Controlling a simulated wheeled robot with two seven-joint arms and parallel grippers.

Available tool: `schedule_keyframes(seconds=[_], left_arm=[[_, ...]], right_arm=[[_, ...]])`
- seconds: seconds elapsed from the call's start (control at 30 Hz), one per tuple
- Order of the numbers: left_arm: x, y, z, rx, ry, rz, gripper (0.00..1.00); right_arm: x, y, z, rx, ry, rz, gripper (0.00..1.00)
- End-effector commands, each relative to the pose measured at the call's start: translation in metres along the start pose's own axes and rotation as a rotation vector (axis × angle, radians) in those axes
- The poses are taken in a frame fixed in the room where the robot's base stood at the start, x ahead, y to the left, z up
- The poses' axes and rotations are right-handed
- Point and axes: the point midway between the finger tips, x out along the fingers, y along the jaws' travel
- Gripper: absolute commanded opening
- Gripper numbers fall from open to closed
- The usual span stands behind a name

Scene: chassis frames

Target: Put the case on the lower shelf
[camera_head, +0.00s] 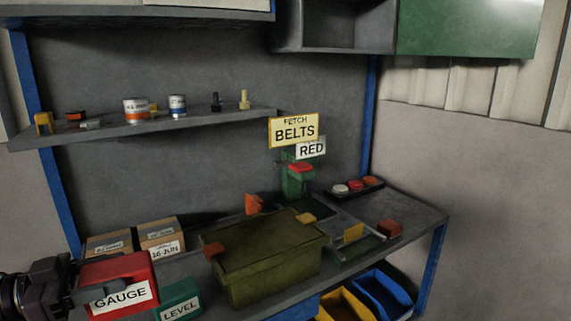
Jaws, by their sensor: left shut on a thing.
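A red case (118,279) with a white GAUGE label is at the lower left, in front of the bench. My left gripper (95,285) comes in from the left and is shut on it. A green case (178,301) labelled LEVEL is just right of it, partly hidden behind the red case. The lower shelf (205,124) is a grey board on the back wall, below a higher shelf (180,14) at the top edge. My right gripper is not in view.
The shelf bears two cans (136,111) and small parts, with bare stretches between. An olive box (265,262) stands on the bench (420,225). Two cartons (160,238) are behind the red case. BELTS (294,130) and RED (311,148) signs rise near the shelf's right end.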

Motion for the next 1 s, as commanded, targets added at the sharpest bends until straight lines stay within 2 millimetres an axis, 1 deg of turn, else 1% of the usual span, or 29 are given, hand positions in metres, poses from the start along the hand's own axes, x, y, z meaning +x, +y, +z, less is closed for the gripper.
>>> schedule_keyframes(seconds=[0.33,0.57,0.7,0.8,1.0], left_arm=[[0.034,-0.016,0.012,0.001,0.005,-0.151,0.19],[0.064,-0.028,0.016,0.001,0.007,-0.320,0.19],[0.084,-0.035,0.014,-0.001,0.011,-0.481,0.19],[0.094,-0.038,0.012,-0.004,0.013,-0.605,0.19],[0.108,-0.036,0.015,-0.018,0.013,-0.865,0.19]], right_arm=[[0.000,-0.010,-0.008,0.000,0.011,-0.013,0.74],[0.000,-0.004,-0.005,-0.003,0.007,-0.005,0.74],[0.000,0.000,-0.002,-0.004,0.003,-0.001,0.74],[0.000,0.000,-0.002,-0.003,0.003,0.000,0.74],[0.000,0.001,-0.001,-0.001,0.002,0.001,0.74]])
